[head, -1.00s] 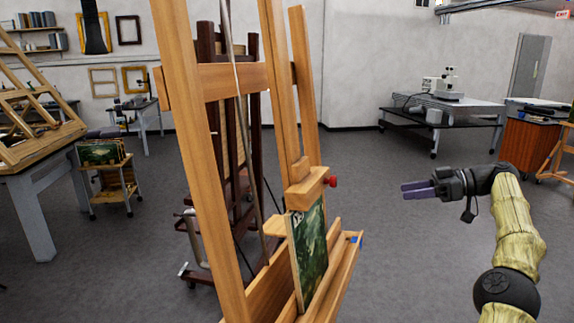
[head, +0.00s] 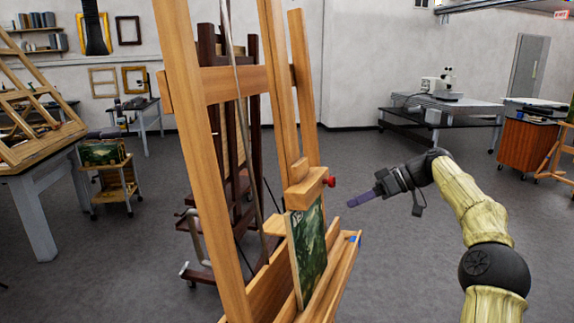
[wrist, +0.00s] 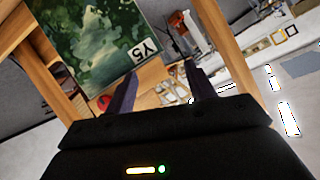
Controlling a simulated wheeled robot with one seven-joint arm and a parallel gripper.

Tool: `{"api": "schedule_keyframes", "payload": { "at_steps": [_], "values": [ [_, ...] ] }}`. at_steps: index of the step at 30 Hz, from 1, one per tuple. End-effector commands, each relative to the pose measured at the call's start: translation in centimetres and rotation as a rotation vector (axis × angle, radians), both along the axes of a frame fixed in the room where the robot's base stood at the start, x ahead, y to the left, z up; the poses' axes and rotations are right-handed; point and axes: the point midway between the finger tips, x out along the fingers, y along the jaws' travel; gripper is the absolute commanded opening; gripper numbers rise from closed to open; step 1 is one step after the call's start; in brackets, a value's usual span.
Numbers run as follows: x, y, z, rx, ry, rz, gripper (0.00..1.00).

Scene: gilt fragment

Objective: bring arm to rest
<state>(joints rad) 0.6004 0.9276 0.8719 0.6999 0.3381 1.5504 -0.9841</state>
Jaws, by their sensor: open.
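My gripper (head: 362,198) is in the head view to the right of the wooden easel, in the air and apart from it. Its purple fingers point left toward the easel. In the wrist view the two fingers (wrist: 160,95) stand apart with nothing held between them. My arm reaches in from the lower right, bent at the elbow. A green painted panel (head: 309,250) stands on the easel's ledge. It also shows in the wrist view (wrist: 85,40), with a white "Y5" label at its corner.
The wooden easel (head: 195,130) fills the middle of the head view, with a red knob (head: 330,181) on its clamp. A dark easel (head: 207,150) stands behind it. Tables line the left and back right. The grey floor (head: 400,260) around my arm is open.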

Motion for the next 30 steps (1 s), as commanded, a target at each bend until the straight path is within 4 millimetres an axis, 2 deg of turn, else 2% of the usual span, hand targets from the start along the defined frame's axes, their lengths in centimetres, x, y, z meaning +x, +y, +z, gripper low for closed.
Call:
{"api": "schedule_keyframes", "payload": {
  "at_steps": [1, 6, 9, 13, 20, 30],
  "values": [
    [-0.2, 1.9, -0.3, -0.038, 0.036, -0.002, 0.55],
    [-1.5, 7.0, -3.1, -0.188, 0.161, -0.063, 0.55],
    [-2.7, 9.0, -4.9, -0.273, 0.221, -0.115, 0.55],
    [-4.8, 10.7, -7.3, -0.380, 0.286, -0.190, 0.55],
    [-9.5, 11.2, -11.0, -0.545, 0.362, -0.352, 0.55],
    [-18.5, 8.4, -14.6, -0.700, 0.412, -0.618, 0.55]
  ]
}}
